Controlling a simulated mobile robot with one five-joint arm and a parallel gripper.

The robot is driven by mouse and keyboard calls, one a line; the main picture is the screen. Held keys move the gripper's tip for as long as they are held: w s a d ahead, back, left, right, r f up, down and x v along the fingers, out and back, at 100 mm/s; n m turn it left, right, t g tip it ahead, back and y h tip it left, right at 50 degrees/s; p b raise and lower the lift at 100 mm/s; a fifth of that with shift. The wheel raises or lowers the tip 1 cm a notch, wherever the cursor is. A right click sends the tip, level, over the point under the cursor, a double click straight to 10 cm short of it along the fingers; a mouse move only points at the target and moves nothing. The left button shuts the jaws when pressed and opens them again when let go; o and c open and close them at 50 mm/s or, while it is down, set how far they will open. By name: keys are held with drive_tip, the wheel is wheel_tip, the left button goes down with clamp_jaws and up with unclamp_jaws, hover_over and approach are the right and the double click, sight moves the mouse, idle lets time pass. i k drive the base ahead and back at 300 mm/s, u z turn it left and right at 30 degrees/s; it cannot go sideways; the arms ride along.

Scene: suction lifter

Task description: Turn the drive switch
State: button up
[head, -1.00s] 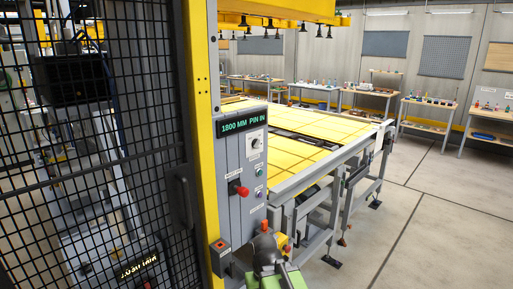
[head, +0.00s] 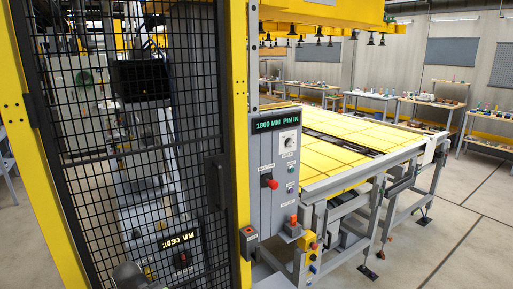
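Below the display is a dial knob (head: 289,142) on a pale plate. A red-tipped switch handle (head: 269,182) sticks out lower left on the panel. Small buttons (head: 291,187) sit beside it. The labels are too small to read, so I cannot tell which control is the drive switch. A dark rounded part of my arm shows at the bottom left, apart from the panel. My gripper's fingers do not show.
A black mesh gate (head: 130,150) in a yellow frame fills the left side. A small box with a red button (head: 248,233) is on the post. A yellow-topped table (head: 355,155) stands behind the panel. Suction cups hang above it. Floor (head: 460,235) at the right is clear.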

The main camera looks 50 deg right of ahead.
sight(290, 142)
drive_tip(key=u, duration=0.15)
drive_tip(key=k, duration=1.35)
drive_tip(key=z, duration=0.4)
drive_tip(key=i, duration=1)
drive_tip(key=z, duration=0.05)
